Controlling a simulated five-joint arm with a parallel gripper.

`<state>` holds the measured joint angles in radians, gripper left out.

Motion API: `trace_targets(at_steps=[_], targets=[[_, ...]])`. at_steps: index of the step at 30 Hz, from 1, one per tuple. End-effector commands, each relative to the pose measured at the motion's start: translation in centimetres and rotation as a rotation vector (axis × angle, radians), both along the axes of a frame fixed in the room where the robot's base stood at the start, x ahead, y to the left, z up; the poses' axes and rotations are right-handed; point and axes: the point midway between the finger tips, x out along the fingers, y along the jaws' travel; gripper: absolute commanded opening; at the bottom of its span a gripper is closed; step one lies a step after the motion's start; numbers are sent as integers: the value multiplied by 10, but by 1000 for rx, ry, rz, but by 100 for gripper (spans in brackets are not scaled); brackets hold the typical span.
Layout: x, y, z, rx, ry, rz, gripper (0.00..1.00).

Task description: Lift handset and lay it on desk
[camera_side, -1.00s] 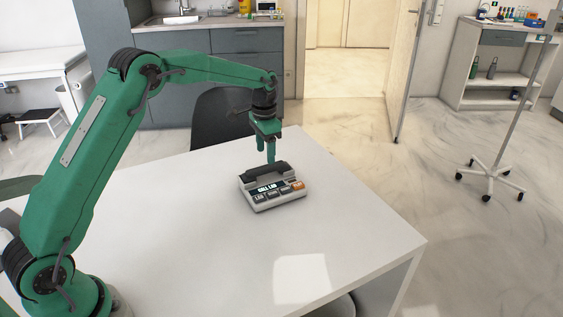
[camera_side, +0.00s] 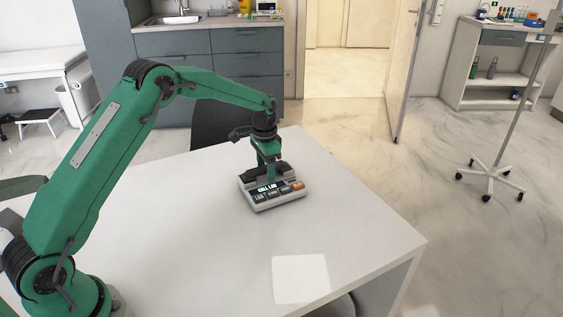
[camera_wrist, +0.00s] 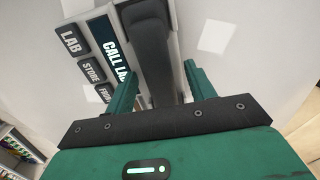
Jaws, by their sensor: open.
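The dark handset (camera_side: 283,169) lies across the back of a pale desk phone (camera_side: 281,202) with a "CALL LAB" label and an orange key. The phone sits on the white desk (camera_side: 215,245). My green gripper (camera_side: 267,177) is lowered to the handset from above. In the wrist view my gripper (camera_wrist: 158,80) is open, with one finger on each side of the dark handset (camera_wrist: 152,50). I cannot tell whether the fingers touch it. The phone body (camera_wrist: 75,8) shows at the left there, with LAB and STORE keys.
The desk is clear around the phone, with its edge to the right. A dark chair (camera_side: 212,122) stands behind the desk. A wheeled stand (camera_side: 492,172) is on the floor at the right, well away.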

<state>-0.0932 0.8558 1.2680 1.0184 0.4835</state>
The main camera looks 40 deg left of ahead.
Motion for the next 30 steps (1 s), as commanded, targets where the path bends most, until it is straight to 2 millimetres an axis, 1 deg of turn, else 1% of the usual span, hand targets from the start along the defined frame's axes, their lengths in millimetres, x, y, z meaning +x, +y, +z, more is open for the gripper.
trace_targets(at_steps=[15, 16, 20, 21, 23, 24, 30], targets=[[0, 0, -2, 0, -1, 0, 55], [0, 0, -2, 0, -1, 0, 53], [0, 0, -2, 0, -1, 0, 27], [0, 0, -2, 0, -1, 0, 19], [0, 0, -2, 0, -1, 0, 7], [0, 0, -1, 0, -1, 0, 4], [0, 0, -1, 1, -1, 0, 4]])
